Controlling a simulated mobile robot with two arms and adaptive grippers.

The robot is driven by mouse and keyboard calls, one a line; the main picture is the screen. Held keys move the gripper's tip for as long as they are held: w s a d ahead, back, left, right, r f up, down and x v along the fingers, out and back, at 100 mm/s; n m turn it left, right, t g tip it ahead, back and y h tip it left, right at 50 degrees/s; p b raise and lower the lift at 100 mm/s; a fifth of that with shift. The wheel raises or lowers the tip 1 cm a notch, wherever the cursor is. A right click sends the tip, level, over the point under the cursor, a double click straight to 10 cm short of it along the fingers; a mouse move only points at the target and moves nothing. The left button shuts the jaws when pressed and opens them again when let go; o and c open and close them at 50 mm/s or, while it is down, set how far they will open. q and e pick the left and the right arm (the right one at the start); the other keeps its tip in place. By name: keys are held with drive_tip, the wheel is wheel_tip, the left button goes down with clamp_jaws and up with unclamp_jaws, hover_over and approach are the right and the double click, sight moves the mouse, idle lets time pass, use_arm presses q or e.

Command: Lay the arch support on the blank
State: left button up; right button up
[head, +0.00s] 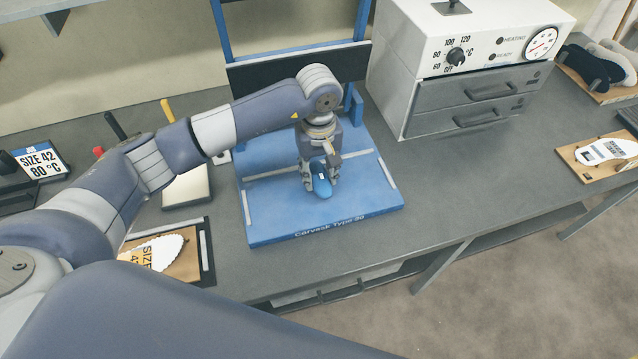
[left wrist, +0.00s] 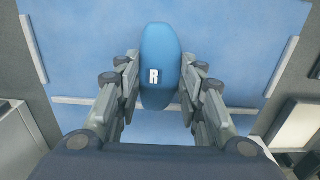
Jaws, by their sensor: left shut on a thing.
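A blue oval piece marked R, seemingly the arch support (head: 322,189), is between the fingers of my left gripper (head: 321,182). The left wrist view shows the arch support (left wrist: 159,60) with the fingers of the left gripper (left wrist: 160,90) along both its sides. The gripper is shut on it, above the blue platform (head: 275,217); I cannot tell whether the piece touches the platform. My right gripper is not in view.
A white heater box (head: 430,60) with two grey drawers stands right of the platform. A blue frame (head: 222,30) rises behind it. Another sole (head: 606,151) lies on a board at far right. A size card (head: 40,160) stands at left. The grey bench right of the platform is clear.

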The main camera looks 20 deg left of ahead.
use_arm(q)
drive_tip(key=s+b, duration=0.5)
drive_tip(key=s, duration=1)
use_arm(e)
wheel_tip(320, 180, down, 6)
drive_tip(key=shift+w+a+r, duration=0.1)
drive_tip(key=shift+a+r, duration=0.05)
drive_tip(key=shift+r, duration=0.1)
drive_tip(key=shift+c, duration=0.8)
use_arm(q)
drive_tip(key=w+a+r+m, duration=0.1)
drive_tip(key=a+r+m, duration=0.2)
drive_tip(key=r+m, duration=0.3)
drive_tip(key=shift+a+r+m, duration=0.2)
drive_tip(key=shift+a+m, duration=0.2)
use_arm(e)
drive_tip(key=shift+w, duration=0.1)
